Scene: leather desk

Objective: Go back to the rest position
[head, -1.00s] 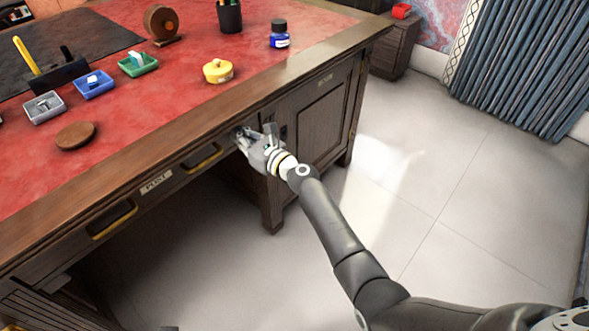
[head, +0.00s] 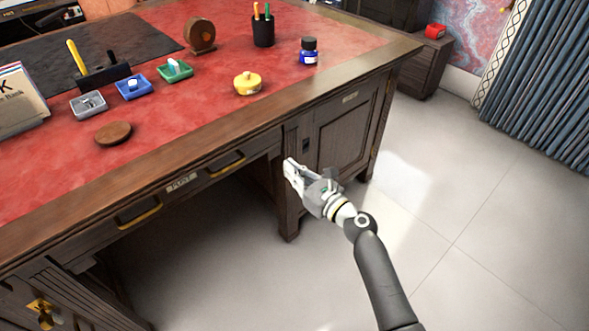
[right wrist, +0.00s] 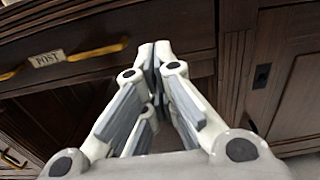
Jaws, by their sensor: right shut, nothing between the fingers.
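My right gripper (head: 289,170) is in front of the desk (head: 230,128), close to the post between the drawer and the cabinet door. In the right wrist view its fingers (right wrist: 155,52) are together and hold nothing. The drawer labelled POST (head: 181,182) is closed, with brass handles; the label also shows in the right wrist view (right wrist: 47,59). The fingers look apart from the drawer handle (head: 226,164). My left gripper is not in view.
A key hangs at the lower left cabinet (head: 42,308). The floor (head: 440,200) at right is clear.

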